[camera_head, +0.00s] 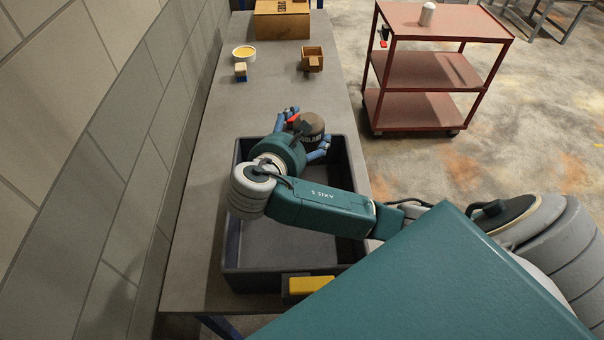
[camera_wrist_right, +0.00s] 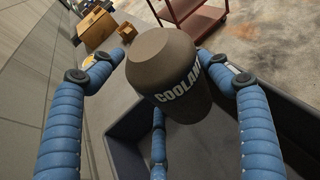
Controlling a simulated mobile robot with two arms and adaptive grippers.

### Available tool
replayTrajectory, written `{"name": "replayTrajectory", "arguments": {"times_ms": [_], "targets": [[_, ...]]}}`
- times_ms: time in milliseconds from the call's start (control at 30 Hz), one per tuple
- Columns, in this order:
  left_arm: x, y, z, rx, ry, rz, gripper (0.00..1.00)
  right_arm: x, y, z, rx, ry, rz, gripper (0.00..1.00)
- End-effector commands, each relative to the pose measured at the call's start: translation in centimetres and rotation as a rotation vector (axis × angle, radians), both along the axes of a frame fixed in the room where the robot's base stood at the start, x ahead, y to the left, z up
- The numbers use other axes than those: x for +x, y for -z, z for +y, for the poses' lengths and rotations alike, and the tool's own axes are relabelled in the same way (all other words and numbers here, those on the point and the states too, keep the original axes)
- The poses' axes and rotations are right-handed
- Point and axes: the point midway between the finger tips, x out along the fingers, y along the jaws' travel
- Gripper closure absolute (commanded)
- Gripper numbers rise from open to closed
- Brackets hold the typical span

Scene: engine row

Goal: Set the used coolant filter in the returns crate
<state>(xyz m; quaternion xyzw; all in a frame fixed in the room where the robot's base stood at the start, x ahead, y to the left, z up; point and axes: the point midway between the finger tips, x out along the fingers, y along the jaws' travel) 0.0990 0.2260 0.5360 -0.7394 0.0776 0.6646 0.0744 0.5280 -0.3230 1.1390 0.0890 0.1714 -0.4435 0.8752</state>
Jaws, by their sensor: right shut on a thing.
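The used coolant filter (camera_head: 311,129) is a dark brown canister. In the right wrist view the filter (camera_wrist_right: 172,78) shows part of the white word "COOLANT" on its side. My right gripper (camera_head: 300,131), with blue ribbed fingers, is shut on the filter and holds it over the far part of the dark grey crate (camera_head: 255,283). The crate wall also shows below and beside the filter in the wrist view (camera_wrist_right: 284,128). My arm crosses over the crate and hides part of its inside. The crate floor that I can see is bare. My left gripper is not in view.
The crate stands on a long grey bench (camera_head: 195,240) beside a block wall. A red cart (camera_head: 437,72) stands right of the bench.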

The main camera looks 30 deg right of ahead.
Motion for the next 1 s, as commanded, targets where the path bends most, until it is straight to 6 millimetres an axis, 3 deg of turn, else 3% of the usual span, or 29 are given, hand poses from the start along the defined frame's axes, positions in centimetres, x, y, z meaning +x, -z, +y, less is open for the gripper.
{"name": "replayTrajectory", "arguments": {"times_ms": [200,400,533,667,900,1000], "targets": [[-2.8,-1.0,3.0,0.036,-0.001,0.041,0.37,-0.1,5.7,-0.1,-0.004,0.002,0.006,0.66],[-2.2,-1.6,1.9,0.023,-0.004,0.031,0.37,0.0,10.2,-0.1,-0.003,0.002,0.001,0.66],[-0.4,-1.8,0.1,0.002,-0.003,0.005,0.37,0.1,11.9,0.0,-0.002,0.001,-0.001,0.66],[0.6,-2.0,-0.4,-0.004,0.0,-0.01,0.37,0.1,12.8,0.0,-0.002,0.001,-0.001,0.66],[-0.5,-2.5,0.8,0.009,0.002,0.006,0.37,0.1,15.8,0.0,-0.003,0.001,-0.001,0.66],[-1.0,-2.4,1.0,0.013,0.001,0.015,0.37,0.1,16.2,-0.1,-0.003,0.0,-0.003,0.66]]}}
